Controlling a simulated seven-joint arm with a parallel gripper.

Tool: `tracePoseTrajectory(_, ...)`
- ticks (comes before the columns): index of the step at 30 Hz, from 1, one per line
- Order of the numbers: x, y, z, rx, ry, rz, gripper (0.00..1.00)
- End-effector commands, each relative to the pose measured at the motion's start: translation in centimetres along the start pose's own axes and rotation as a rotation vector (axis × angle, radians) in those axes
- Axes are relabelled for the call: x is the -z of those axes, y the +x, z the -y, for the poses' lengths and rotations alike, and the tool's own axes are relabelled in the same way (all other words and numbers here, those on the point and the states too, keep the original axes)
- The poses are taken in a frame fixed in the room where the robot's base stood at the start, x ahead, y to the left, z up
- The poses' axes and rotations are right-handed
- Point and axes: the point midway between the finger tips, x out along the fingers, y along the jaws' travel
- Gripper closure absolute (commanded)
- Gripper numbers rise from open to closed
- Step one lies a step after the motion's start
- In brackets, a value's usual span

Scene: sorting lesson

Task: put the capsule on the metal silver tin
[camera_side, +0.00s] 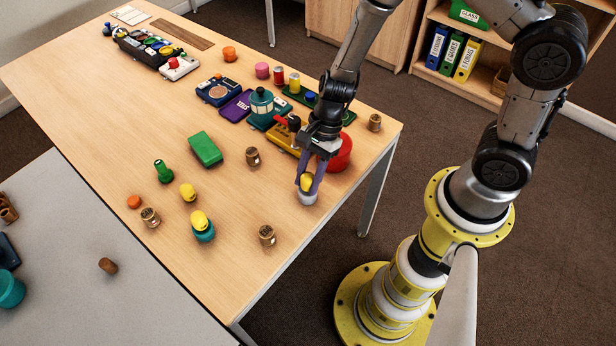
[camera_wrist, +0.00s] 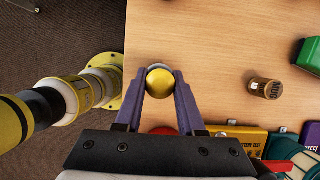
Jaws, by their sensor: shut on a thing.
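My gripper (camera_side: 308,184) is shut on a yellow capsule (camera_side: 307,181), with a purple finger on each side of it. The silver tin (camera_side: 306,198) is directly below the capsule near the table's front edge. The capsule appears to be at the tin's top; I cannot tell whether it rests there or hangs just above. In the wrist view, the yellow capsule (camera_wrist: 161,83) is between the fingertips (camera_wrist: 160,84), and a pale rim, likely the tin's (camera_wrist: 157,67), shows behind it. Another yellow capsule (camera_side: 188,192) lies on the table, and one (camera_side: 199,219) stands on a teal tin (camera_side: 204,234).
A red round thing (camera_side: 341,153) stands close behind my gripper. A yellow box (camera_side: 283,138) is to its left. A green block (camera_side: 205,149) lies mid-table. Bare wood is left of the silver tin.

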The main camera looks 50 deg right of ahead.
Motion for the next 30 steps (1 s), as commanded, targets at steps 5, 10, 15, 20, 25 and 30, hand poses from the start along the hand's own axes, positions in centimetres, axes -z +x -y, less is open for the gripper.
tracePoseTrajectory(5,0.0,0.0,0.0,0.001,0.000,0.000,1.00)
tracePoseTrajectory(10,0.1,0.3,0.0,0.000,0.001,0.001,1.00)
tracePoseTrajectory(15,0.1,0.2,0.0,0.001,0.000,0.001,0.35)
tracePoseTrajectory(20,0.1,0.2,0.0,0.001,0.000,0.001,0.32)
tracePoseTrajectory(25,0.0,0.1,0.0,0.001,0.000,0.001,0.32)
tracePoseTrajectory(30,-0.1,-1.5,0.1,0.004,-0.002,0.002,0.32)
